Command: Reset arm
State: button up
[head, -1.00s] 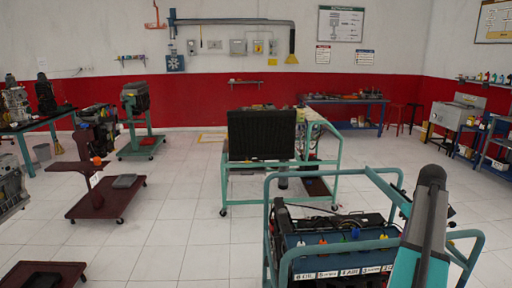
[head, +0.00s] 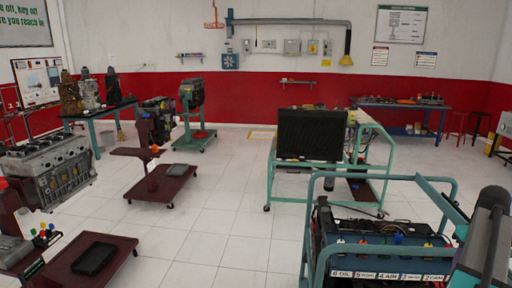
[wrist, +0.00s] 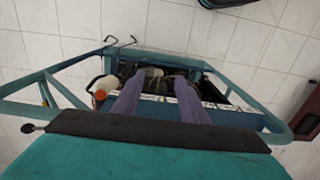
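My arm (head: 488,240) shows at the bottom right of the head view, in front of the teal-framed engine trainer. In the wrist view, the two purplish fingers of my gripper (wrist: 158,82) stand apart with a gap between them and nothing held. They appear above the trainer (wrist: 70,98), whose teal frame rails surround dark parts below. The same trainer (head: 312,215) in the head view carries a row of coloured caps with white labels along its front. My gripper's fingers cannot be made out in the head view.
A teal cart with a black radiator (head: 310,135) stands behind the trainer. A dark red stand (head: 163,185) is at centre left. A grey engine block (head: 50,170) and another dark red base (head: 92,258) are at the left. White tiled floor (head: 215,220) between them is clear.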

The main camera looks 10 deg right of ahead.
jog(key=w+a+f+n+g+b, duration=0.1)
jog(key=w+a+f, duration=0.3)
jog(key=a+f, duration=0.4)
jog(key=w+a+f, duration=0.4)
jog(key=a+f, duration=0.3)
jog(key=f, duration=0.4)
jog(key=a+f+g+y+b, duration=0.1)
jog(key=a+f+b, duration=0.1)
jog(key=a+f, duration=1.45)
jog(key=s+a+f+n+g, duration=0.1)
jog(key=s+a+f, duration=0.3)
jog(key=a+f, duration=0.3)
jog(key=s+a+f+n+g, duration=0.1)
jog(key=s+a+f, duration=0.3)
jog(key=a, duration=0.5)
jog(key=s+a+f+b, duration=0.1)
jog(key=s+a+f, duration=0.3)
jog(key=s, duration=0.2)
jog(key=s+a+f+g+h+b, duration=0.1)
jog(key=s+a+f, duration=0.3)
jog(key=s, duration=0.3)
jog(key=shift+s+a+f+n+g, duration=0.2)
jog(key=shift+s+a+n+g, duration=0.15)
jog(key=shift+a, duration=0.4)
jog(key=shift+w, duration=0.1)
